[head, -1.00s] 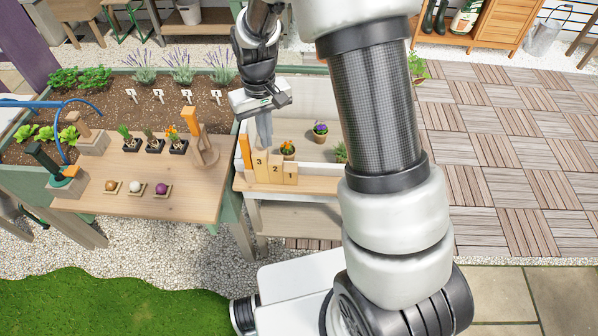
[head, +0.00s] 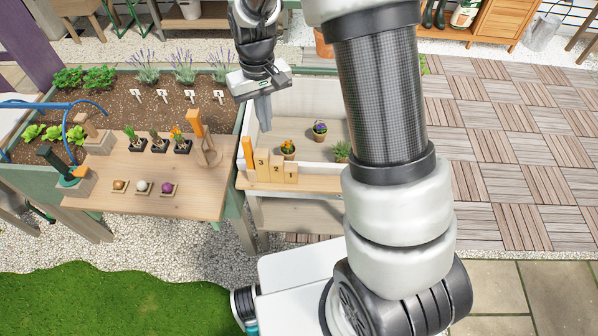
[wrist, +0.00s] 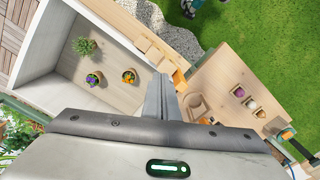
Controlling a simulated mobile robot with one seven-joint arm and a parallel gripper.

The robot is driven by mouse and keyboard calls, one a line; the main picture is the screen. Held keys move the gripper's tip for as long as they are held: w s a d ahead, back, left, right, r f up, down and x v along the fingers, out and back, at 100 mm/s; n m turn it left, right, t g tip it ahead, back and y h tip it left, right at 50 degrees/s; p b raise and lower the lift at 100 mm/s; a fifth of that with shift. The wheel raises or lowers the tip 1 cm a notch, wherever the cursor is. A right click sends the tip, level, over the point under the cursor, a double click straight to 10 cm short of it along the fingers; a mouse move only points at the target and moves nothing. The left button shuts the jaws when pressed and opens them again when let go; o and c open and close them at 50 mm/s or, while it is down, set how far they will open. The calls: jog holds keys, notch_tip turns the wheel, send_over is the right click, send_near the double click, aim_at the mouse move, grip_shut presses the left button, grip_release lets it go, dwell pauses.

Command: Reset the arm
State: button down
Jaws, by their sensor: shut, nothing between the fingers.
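My gripper (head: 263,112) hangs in the air above the back left part of the white-walled potting tray (head: 335,172), fingers pointing down. Its fingers are together with nothing between them; they also show in the wrist view (wrist: 166,100). My upper arm crosses the right middle of the head view and hides part of the bench behind it. Potted flowers stand in the tray below and apart from my gripper: an orange one (head: 288,148), a purple one (head: 320,131) and a green plant (head: 341,151).
Numbered wooden blocks (head: 276,170) stand at the tray's front left. The wooden table (head: 150,200) at left holds small black pots (head: 158,144), several balls on little stands, a wooden holder (head: 208,150) and hand tools. A soil bed (head: 180,112) lies behind it.

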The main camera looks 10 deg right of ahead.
dwell(0.3)
jog(key=s+d+r+m+t+p, duration=0.1)
jog(key=s+d+r, duration=0.1)
jog(key=s+r, duration=0.35)
jog(key=s+d+r+t+p, duration=0.1)
jog(key=s+d+r, duration=0.1)
jog(key=r, duration=0.7)
jog(key=s+d+r+m+t+p, duration=0.1)
jog(key=s+d+r+t, duration=0.1)
jog(key=s+r, duration=0.35)
jog(key=s+d+r+t+p, duration=0.1)
jog(key=s+r, duration=0.5)
jog(key=s, duration=0.2)
jog(key=shift+d+t, duration=0.3)
jog(key=shift+d, duration=0.1)
